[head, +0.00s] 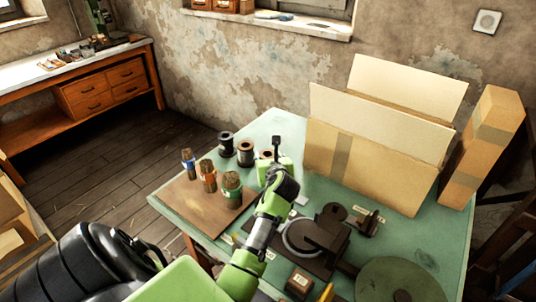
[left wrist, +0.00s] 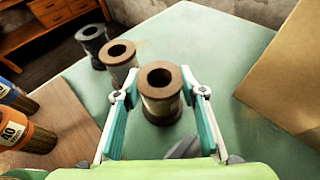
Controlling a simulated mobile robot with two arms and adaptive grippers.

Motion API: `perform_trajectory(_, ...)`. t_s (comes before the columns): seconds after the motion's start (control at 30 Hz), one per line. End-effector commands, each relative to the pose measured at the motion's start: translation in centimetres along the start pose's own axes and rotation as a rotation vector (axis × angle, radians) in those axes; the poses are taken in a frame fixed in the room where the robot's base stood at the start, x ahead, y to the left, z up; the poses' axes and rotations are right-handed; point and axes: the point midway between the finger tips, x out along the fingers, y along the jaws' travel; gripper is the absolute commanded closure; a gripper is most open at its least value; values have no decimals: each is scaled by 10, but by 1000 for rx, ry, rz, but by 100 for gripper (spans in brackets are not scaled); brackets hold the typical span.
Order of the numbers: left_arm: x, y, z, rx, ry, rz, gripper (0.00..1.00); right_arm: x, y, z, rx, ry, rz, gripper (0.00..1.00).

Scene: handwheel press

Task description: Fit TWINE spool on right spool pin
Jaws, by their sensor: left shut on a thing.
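A brown spool (left wrist: 161,94) with a pale winding and a hollow top stands upright between the two fingers of my left gripper (left wrist: 159,97) in the left wrist view; its label cannot be read, so I cannot tell whether it is the TWINE one. In the head view my left gripper (head: 272,166) is at the table's far left part, largely covering this spool (head: 266,155). It is shut on the spool, which seems to be at the tabletop. A dark press-like machine (head: 318,235) stands nearer; I cannot make out its spool pins.
Two other spools, one pale and dark (head: 245,153) and one black (head: 226,144), stand left of the gripper. Cardboard (head: 375,160) stands at the back right. A green disc (head: 400,282) is nearer.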

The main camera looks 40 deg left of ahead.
Motion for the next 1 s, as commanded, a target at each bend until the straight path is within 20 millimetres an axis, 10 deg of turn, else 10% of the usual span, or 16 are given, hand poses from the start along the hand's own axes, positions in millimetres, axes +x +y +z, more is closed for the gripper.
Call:
perform_trajectory(0.2, 0, 0, 0, 0, -2, 0, 86, 0, -3, -1, 1, 1, -3, 75)
perform_trajectory(0.23, 0, 0, 0, 0, -2, 0, 57, 0, -3, -1, 1, 1, -3, 75)
perform_trajectory(0.3, 0, 0, 0, 0, -1, 0, 43, 0, -4, -1, 1, 1, -4, 75)
perform_trajectory(0.73, -5, 0, -1, 1, 0, -1, 43, 0, 0, 0, -2, 1, -1, 75)
perform_trajectory(1.0, -48, -1, -1, 1, 0, -2, 43, 0, -1, 0, -1, 1, -1, 75)
